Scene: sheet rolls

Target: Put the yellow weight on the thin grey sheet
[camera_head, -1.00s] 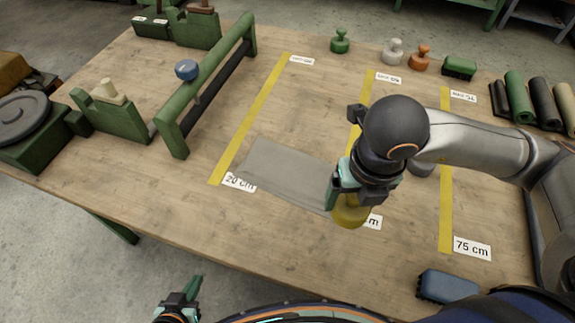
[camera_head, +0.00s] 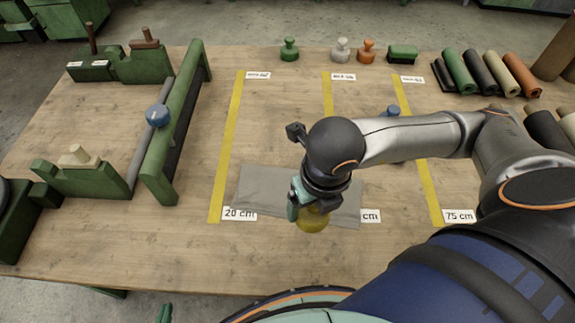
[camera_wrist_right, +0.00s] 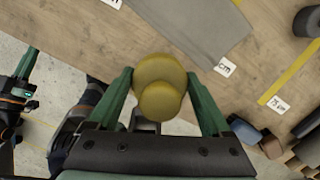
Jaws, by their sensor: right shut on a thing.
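The yellow weight (camera_head: 312,222) is gripped by my right gripper (camera_head: 308,204), which is shut on it. In the wrist view the yellow weight (camera_wrist_right: 160,80) sits between the two green fingers. In the head view it overlaps the near edge of the thin grey sheet (camera_head: 262,188), right of its middle; it looks held above the table. The sheet lies flat, partly hidden by my right arm, and also shows at the top of the wrist view (camera_wrist_right: 200,30). My left gripper (camera_head: 163,313) barely shows at the bottom edge; its opening is unclear.
Yellow tape lines (camera_head: 228,140) with labels cross the table. A green rail with a blue knob (camera_head: 158,115) stands left. Green (camera_head: 289,50), grey (camera_head: 341,50) and orange (camera_head: 366,51) weights stand at the back. Several rolls (camera_head: 485,70) lie back right. The table's near left is clear.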

